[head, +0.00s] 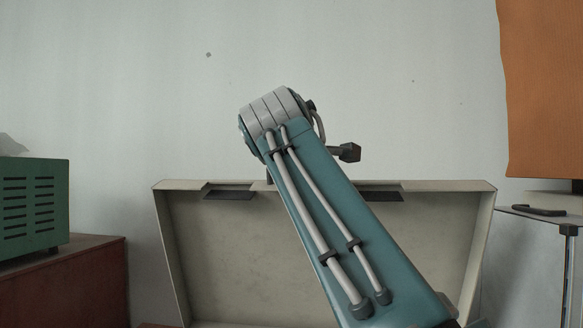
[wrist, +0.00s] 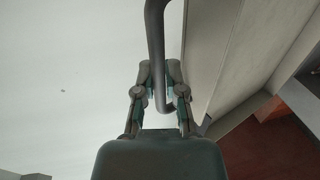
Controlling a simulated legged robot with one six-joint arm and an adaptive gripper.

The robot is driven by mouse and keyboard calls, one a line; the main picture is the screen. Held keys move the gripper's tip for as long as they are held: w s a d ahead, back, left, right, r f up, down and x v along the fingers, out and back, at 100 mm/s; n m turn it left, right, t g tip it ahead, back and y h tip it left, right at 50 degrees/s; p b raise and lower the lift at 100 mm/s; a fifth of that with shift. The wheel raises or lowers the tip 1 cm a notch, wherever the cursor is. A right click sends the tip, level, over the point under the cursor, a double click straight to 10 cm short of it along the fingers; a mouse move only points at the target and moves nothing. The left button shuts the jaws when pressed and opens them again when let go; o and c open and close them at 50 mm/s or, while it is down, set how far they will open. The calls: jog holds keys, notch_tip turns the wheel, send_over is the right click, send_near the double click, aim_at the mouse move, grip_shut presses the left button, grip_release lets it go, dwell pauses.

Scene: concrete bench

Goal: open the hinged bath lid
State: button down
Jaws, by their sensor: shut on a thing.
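The bath lid (head: 225,260) is a pale, box-like panel standing raised in the head view, its hollow inner side towards me. It also shows in the wrist view (wrist: 222,50) as a pale slanted face on the right. In the wrist view my gripper (wrist: 161,92) is shut on the dark bar handle (wrist: 155,30), which passes between its two fingers. The handle curves across to the lid side. In the head view my blue arm crosses in front of the lid, and the fingers and handle are hidden. The lid's lower edge and hinge are out of view.
A green vented box (head: 33,205) stands on a brown-red cabinet (head: 70,280) at the left. An orange panel (head: 545,90) hangs at the upper right, above a pale surface with a dark handle (head: 540,210). The wall above the lid is bare.

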jog(key=shift+a+f, duration=0.1)
jog(key=c, duration=0.7)
grip_release()
jog(key=shift+a, duration=0.2)
jog(key=shift+d, duration=0.1)
jog(key=shift+s, duration=0.2)
jog(key=v, duration=1.1)
jog(key=shift+s+a, duration=0.2)
jog(key=shift+a, duration=0.1)
